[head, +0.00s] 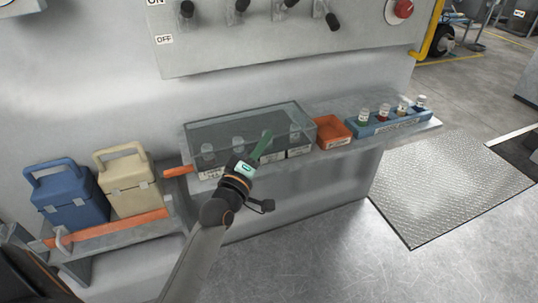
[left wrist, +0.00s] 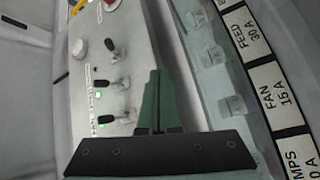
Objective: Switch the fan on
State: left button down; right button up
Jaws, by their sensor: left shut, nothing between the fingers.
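The grey switch panel (head: 270,48) is at the top of the head view, with ON and OFF labels at its left and several black-knobbed levers, such as the left lever (head: 187,10). Which lever is the fan's is unreadable. The left wrist view shows levers too, such as the lowest lever (left wrist: 108,119). A strip label reading FAN 15 A (left wrist: 272,98) shows there, by a clear-lidded box (head: 250,122) holding fuse-like pieces. My left gripper (head: 265,143) is shut and empty, in front of the box and below the panel; its green fingers (left wrist: 158,95) show. My right gripper is out of view.
A red button (head: 403,9) is on the panel's right. An orange tray (head: 332,132) and a blue rack (head: 390,123) with several capped vials stand right of the box. Blue (head: 70,195) and beige (head: 127,180) cases sit on a shelf at left. Floor is free at right.

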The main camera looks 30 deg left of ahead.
pick_arm(q)
jog(key=shift+s+d+f+m+g+h, duration=0.4)
jog(key=shift+d+f+m, duration=0.1)
jog(key=shift+f+m, duration=0.15)
jog(key=shift+s+d+f+m+g+h, duration=0.3)
jog(key=shift+d+f+m+g, duration=0.2)
jog(key=shift+f, duration=0.25)
jog(key=shift+w, duration=0.1)
